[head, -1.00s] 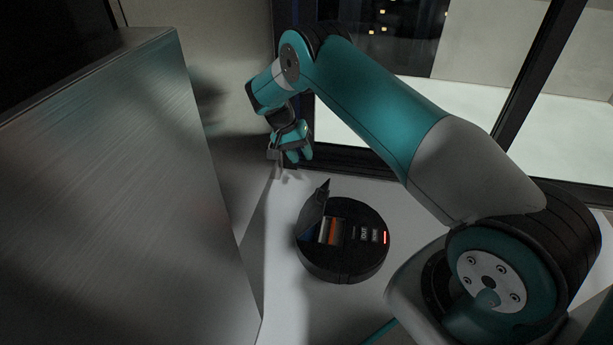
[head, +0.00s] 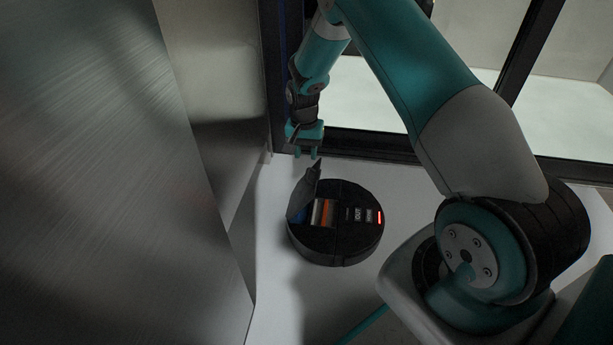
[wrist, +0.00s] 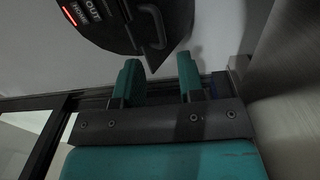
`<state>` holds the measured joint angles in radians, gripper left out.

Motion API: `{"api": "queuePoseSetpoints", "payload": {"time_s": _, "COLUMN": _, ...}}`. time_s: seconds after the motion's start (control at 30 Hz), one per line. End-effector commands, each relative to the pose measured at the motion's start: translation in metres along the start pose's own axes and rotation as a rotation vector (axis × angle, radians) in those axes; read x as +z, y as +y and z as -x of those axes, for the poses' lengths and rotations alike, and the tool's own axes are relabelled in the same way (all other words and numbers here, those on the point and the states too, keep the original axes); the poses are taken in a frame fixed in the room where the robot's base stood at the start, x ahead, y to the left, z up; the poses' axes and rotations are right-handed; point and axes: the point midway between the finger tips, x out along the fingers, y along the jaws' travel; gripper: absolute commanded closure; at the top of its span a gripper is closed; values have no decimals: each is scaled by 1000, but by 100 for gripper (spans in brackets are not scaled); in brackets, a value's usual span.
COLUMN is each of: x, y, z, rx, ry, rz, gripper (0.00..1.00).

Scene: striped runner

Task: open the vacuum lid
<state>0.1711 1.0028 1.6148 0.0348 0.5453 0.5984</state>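The round black robot vacuum (head: 345,240) sits on the white floor in the head view. Its lid (head: 305,195) stands tilted up at the left side, and an orange and grey compartment (head: 323,212) shows beside it. My gripper (head: 306,155) is just above and behind the lid in the head view, apart from it. In the wrist view my gripper (wrist: 160,80) has its two teal fingers spread with nothing between them. The vacuum (wrist: 125,20) is beyond the fingertips there, with a handle-like loop on the dark lid (wrist: 155,25).
A large brushed-metal cabinet (head: 120,180) stands close on the left. A dark window frame (head: 375,145) runs behind the vacuum. The white floor (head: 290,295) in front of the vacuum is clear.

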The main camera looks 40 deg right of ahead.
Motion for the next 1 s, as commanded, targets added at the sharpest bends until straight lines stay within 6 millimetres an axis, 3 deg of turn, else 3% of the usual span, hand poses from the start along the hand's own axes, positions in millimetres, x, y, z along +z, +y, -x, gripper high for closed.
{"api": "queuePoseSetpoints", "payload": {"time_s": 0.03, "x": 0, "y": 0, "z": -18, "rx": 1, "ry": -1, "rz": 0, "gripper": 64}}
{"api": "queuePoseSetpoints", "payload": {"time_s": 0.1, "x": 0, "y": 0, "z": -32, "rx": 0, "ry": 0, "rz": 0, "gripper": 64}}
{"api": "queuePoseSetpoints", "payload": {"time_s": 0.3, "x": 0, "y": 0, "z": -61, "rx": 1, "ry": 0, "rz": 0, "gripper": 64}}
{"api": "queuePoseSetpoints", "payload": {"time_s": 0.77, "x": 0, "y": 0, "z": -69, "rx": 0, "ry": 1, "rz": 0, "gripper": 64}}
{"api": "queuePoseSetpoints", "payload": {"time_s": 0.9, "x": 0, "y": 0, "z": -69, "rx": 0, "ry": 1, "rz": 0, "gripper": 96}}
{"api": "queuePoseSetpoints", "payload": {"time_s": 1.0, "x": 0, "y": 0, "z": -69, "rx": 0, "ry": 0, "rz": 0, "gripper": 100}}
